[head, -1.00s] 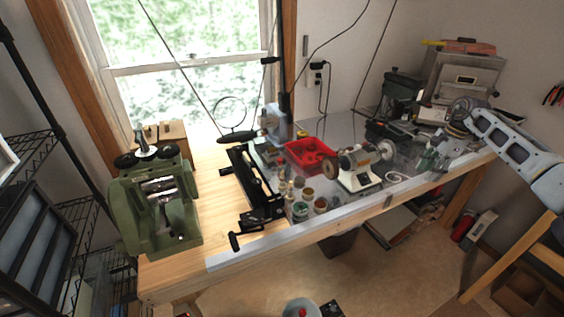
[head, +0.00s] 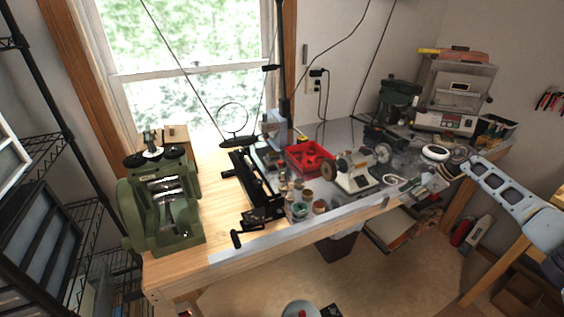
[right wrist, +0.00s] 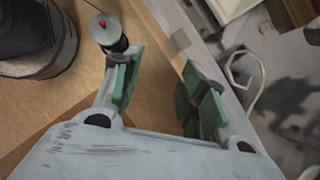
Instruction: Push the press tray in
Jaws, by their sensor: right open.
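A boxy grey machine (head: 458,88) with a white control panel on its lower front (head: 445,121) stands at the back right of the bench in the head view. It may be the press, but I cannot make out a tray or how far it sticks out. My right gripper (head: 425,186) is low at the bench's front edge, in front of and apart from that machine. In the right wrist view my right gripper (right wrist: 162,82) is open, with green finger pads and nothing between them. My left gripper is not in view.
A small grinder (head: 354,171), a red bin (head: 309,158) and several small jars crowd the middle of the bench. A green rolling mill (head: 165,205) stands at the left. The floor in front of the bench is mostly free.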

